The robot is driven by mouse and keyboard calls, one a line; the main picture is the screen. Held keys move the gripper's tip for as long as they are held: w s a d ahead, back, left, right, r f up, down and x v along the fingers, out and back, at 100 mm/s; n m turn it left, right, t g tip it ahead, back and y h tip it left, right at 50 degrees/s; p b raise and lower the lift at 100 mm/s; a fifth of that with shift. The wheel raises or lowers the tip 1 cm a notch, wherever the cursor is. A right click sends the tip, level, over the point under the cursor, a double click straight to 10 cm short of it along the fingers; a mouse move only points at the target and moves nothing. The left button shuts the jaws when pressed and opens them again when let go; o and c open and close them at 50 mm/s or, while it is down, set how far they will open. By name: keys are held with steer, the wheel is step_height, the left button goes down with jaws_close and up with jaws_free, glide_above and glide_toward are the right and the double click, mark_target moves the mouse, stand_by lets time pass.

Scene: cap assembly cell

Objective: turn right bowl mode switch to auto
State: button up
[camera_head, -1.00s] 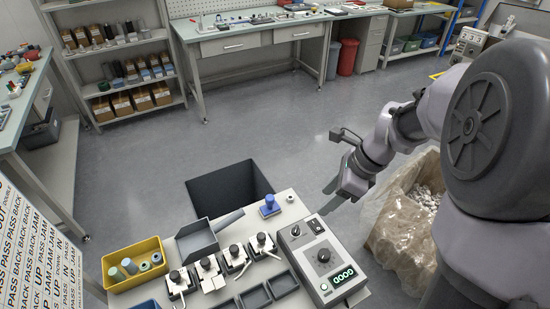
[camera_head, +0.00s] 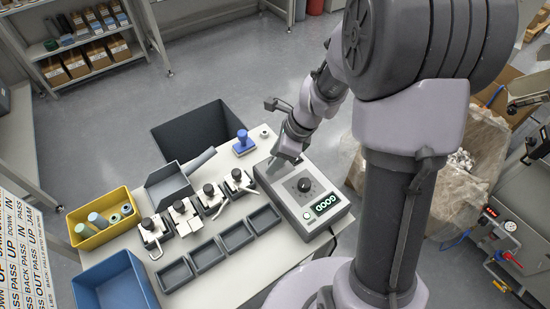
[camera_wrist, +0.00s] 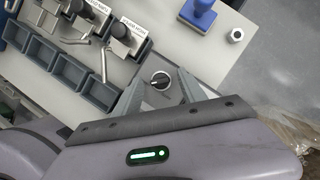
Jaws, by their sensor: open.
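A small black rotary switch (camera_wrist: 160,80) with a white pointer mark sits on a grey panel in the wrist view. Its pointer lies at a slant; I can read no label beside it. My gripper (camera_wrist: 158,88) is open, with one finger on each side of the switch; I cannot tell whether they touch it. In the head view my gripper (camera_head: 285,157) is over the far end of the grey control box (camera_head: 318,222) and hides the switch.
Left are several clamps (camera_head: 209,192), grey trays (camera_head: 207,257), a yellow bin (camera_head: 90,241) and a blue bin (camera_head: 112,290). A bagged carton (camera_head: 478,150) is to the right.

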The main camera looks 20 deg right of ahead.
jaws_close()
steer(key=shift+r+n+p, duration=0.1)
steer(key=shift+n+p, duration=0.2)
steer(key=n+g+p, duration=0.1)
steer(key=n+p, duration=0.1)
steer(key=n, duration=0.1)
steer(key=shift+w+r, duration=0.1)
steer(key=shift+w, duration=0.05)
steer(key=n+g+p, duration=0.2)
steer(key=n+p, duration=0.2)
steer(key=n, duration=0.1)
steer(key=shift+w+p, duration=0.1)
steer(key=shift+p, duration=0.3)
steer(key=n+g+p, duration=0.1)
steer(key=n, duration=0.1)
steer(key=n+g+p, duration=0.1)
steer(key=n+p, duration=0.1)
steer(key=shift+w+a+n+h, duration=0.1)
steer(key=shift+n+h, duration=0.2)
steer(key=shift+n, duration=0.1)
steer(key=shift+w+n+g+h+p, duration=0.15)
steer(key=shift+n+h+p, duration=0.35)
steer(key=shift+n, duration=0.6)
steer(key=shift+s+n+g+h+p, duration=0.1)
steer(key=shift+n+g+h+p, duration=0.15)
steer(key=shift+n+p, duration=0.65)
steer(key=shift+f+n, duration=0.2)
steer(key=shift+n, duration=0.2)
